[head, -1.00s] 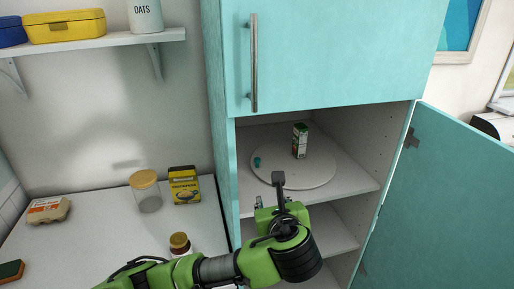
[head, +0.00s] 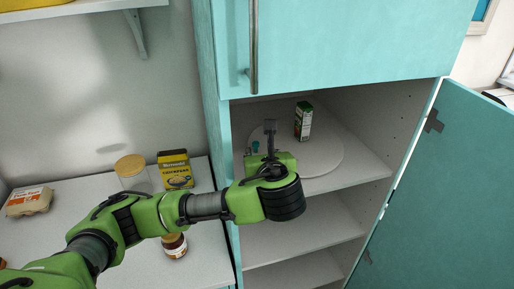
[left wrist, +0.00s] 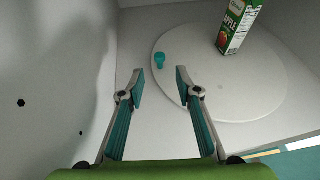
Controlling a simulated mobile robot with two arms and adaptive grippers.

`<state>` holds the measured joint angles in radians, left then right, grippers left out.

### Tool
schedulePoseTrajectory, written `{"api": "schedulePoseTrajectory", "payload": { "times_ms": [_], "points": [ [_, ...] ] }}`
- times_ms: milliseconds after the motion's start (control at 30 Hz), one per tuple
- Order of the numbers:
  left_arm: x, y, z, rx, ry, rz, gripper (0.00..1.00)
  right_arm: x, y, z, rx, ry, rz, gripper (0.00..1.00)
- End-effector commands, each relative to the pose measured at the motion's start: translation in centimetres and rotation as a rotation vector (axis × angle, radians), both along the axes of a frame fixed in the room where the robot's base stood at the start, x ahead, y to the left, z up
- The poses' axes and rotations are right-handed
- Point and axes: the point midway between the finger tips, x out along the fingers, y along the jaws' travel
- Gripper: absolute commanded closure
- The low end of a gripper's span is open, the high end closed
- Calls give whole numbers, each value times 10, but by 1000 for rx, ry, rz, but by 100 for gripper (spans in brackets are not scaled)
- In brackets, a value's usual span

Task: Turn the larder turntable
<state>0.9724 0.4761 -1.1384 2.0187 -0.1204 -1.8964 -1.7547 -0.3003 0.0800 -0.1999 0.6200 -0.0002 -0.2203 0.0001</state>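The larder turntable (head: 325,160) is a round white disc on a shelf inside the open teal cabinet. A small teal knob (left wrist: 159,61) stands on it near its left edge; it also shows in the head view (head: 255,147). A juice carton (head: 303,121) with an apple picture stands on the disc towards the back; it shows in the left wrist view (left wrist: 238,27). My left gripper (left wrist: 158,80) is open and empty, its fingertips on the near side of the knob, with the knob ahead between their lines. My right gripper is out of view.
The cabinet's left wall (left wrist: 50,80) is close to my left gripper. The open door (head: 440,190) stands to the right. On the counter at left are a jar (head: 132,174), a yellow box (head: 175,170), an egg carton (head: 29,202) and a brown jar (head: 174,246).

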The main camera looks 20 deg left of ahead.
Motion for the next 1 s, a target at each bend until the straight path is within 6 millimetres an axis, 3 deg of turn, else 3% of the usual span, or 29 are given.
{"api": "schedulePoseTrajectory", "payload": {
  "times_ms": [33, 200, 400, 800, 833, 933, 1000],
  "points": [
    [10, 6, 0, 2, 2, 5, 69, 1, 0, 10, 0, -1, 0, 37],
    [38, 19, -13, 1, 2, 4, 69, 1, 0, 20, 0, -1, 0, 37],
    [60, 29, -25, 0, 1, 2, 69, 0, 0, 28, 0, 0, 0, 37],
    [67, 31, -30, -1, -1, -1, 69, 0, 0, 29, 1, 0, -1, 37],
    [67, 31, -30, -1, -1, -1, 71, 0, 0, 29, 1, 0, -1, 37],
    [67, 31, -29, -1, -1, -1, 97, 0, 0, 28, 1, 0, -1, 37],
    [67, 31, -29, -1, -1, -1, 100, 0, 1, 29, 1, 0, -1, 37]
  ]
}}
